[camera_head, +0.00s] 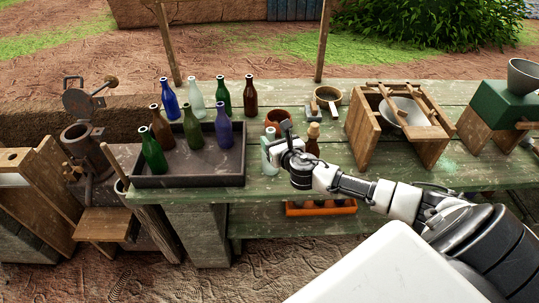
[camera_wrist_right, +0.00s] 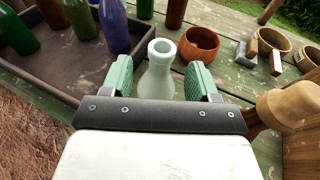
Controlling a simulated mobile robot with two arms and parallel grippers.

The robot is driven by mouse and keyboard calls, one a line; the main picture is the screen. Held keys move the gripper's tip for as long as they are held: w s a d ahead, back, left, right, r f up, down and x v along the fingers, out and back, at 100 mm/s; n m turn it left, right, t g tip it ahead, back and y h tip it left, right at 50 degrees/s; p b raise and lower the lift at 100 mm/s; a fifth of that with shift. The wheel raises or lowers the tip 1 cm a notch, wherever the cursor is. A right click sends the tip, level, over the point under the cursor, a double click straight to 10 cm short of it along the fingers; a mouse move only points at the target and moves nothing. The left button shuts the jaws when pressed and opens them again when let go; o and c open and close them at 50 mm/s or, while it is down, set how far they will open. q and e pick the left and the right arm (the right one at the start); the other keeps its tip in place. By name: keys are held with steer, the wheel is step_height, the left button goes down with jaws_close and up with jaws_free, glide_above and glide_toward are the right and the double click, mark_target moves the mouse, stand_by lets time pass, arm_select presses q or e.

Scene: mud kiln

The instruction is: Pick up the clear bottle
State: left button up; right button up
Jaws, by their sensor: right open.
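A pale, clear glass bottle (camera_head: 268,152) stands upright near the front edge of the green table, just right of the dark tray. In the right wrist view the clear bottle (camera_wrist_right: 159,75) is between the two green finger pads, with a visible gap on each side. My right gripper (camera_wrist_right: 160,88) is open around it. In the head view my right gripper (camera_head: 282,150) is beside the bottle and partly hides it. A second pale clear bottle (camera_head: 196,99) stands among the bottles at the back left. My left gripper is not in view.
The dark tray (camera_head: 218,181) holds several colored bottles, including a blue one (camera_head: 223,126). A brown clay bowl (camera_wrist_right: 199,44) sits close behind the clear bottle. A brown bottle with a tan top (camera_head: 313,138) is close on the right. A wooden frame (camera_head: 364,130) stands farther right.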

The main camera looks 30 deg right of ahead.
steer(key=shift+p+x, duration=0.3)
steer(key=shift+x, duration=2.45)
steer(key=shift+f, duration=0.1)
steer(key=shift+s, duration=0.1)
steer(key=shift+c, duration=0.2)
jaws_close()
